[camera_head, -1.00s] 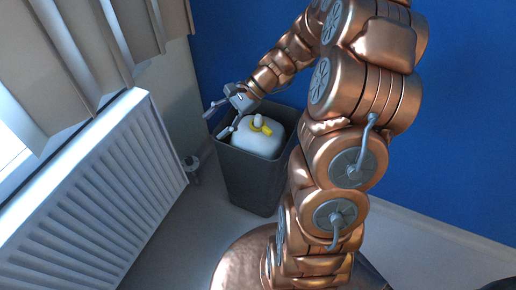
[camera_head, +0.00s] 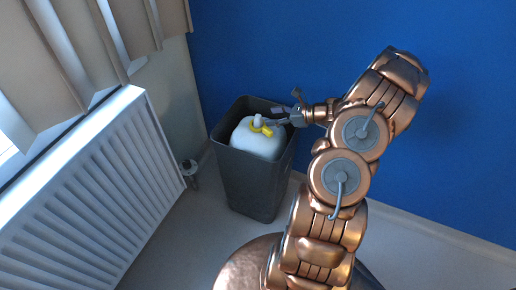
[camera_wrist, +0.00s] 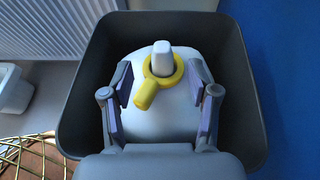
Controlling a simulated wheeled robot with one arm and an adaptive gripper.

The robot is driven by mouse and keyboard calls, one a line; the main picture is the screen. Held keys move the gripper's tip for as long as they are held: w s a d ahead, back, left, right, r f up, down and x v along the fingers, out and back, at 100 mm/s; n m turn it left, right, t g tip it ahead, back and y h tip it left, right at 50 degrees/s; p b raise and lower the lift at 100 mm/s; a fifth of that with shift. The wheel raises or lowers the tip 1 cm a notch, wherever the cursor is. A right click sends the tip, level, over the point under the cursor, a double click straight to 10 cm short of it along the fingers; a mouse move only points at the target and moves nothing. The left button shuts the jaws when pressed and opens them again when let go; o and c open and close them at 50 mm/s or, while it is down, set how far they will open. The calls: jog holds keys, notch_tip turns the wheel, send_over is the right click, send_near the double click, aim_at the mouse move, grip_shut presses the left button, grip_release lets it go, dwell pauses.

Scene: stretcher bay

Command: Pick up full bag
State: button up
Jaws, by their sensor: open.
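The full bag is white and rounded, with a yellow tie around its pale neck. It sits inside a dark grey bin (camera_head: 255,180), and its white body (camera_head: 252,141) shows below the rim in the head view. In the wrist view the bag (camera_wrist: 165,115) fills the middle of the bin, and the yellow tie (camera_wrist: 147,92) loops around the neck. My gripper (camera_wrist: 160,98) is open, its two fingers on either side of the neck and tie, with gaps between. In the head view my gripper (camera_head: 275,115) reaches over the bin's right side. I cannot tell whether it touches the bag.
A white radiator (camera_head: 90,190) stands on the left under beige blinds (camera_head: 70,50). A blue wall (camera_head: 300,50) is close behind the bin. The bin's walls surround the bag closely. Pale floor shows left of the bin.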

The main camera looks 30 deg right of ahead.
aim_at(258, 116)
jog(key=shift+x, duration=3.55)
jog(key=shift+d, duration=0.1)
jog(key=shift+c, duration=0.2)
grip_shut()
